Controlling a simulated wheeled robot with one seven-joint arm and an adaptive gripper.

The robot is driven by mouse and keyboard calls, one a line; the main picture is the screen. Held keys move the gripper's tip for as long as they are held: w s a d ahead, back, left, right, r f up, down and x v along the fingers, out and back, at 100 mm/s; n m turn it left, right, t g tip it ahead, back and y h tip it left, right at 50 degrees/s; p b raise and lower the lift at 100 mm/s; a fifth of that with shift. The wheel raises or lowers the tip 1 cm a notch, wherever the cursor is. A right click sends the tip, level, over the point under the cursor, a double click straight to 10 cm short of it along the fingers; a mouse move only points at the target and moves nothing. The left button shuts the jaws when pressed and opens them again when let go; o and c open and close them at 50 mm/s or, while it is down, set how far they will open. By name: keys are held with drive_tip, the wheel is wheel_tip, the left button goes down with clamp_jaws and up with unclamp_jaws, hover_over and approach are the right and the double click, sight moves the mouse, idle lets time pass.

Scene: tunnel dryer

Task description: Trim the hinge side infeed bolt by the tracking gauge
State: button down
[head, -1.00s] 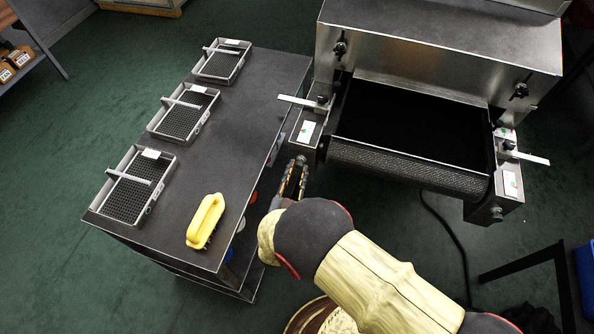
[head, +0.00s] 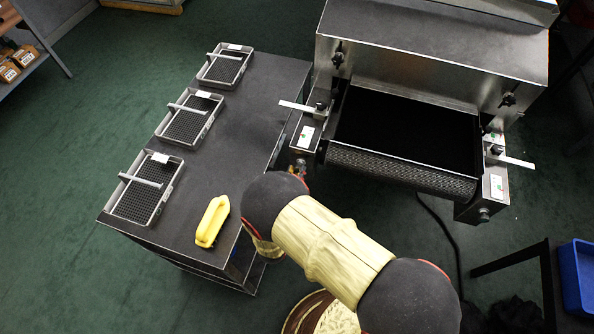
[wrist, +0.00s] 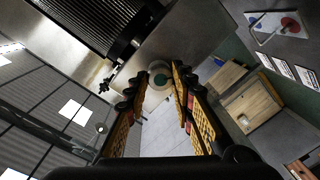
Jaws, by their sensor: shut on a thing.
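The dryer's infeed has a black belt (head: 405,125) over a metal roller (head: 400,172). At the left bracket, my gripper (head: 300,169) is shut on the round bolt, whose pale head (wrist: 160,77) shows between the fingertips in the wrist view. My forearm partly hides the gripper in the head view. A white gauge label (head: 306,137) with a small coloured mark lies on the left bracket. The right bracket carries a similar label (head: 496,186) and its own bolt (head: 484,214), untouched. The gauge readings are too small to tell.
A dark-topped cart (head: 235,140) stands left of the dryer, close to my arm. A blue bin (head: 577,280) is at the lower right. Open green floor lies at the far left.

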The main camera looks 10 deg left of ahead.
drive_tip(key=n+h+p, duration=0.1)
drive_tip(key=n+p, duration=0.3)
drive_tip(key=n, duration=0.7)
drive_tip(key=n+p, duration=0.3)
drive_tip(key=n, duration=0.9)
drive_tip(key=shift+a+f+h+p, duration=0.15)
drive_tip(key=shift+h+p, duration=0.2)
drive_tip(key=shift+h, duration=0.05)
drive_tip(key=shift+n, duration=0.3)
drive_tip(key=c, duration=1.5)
unclamp_jaws()
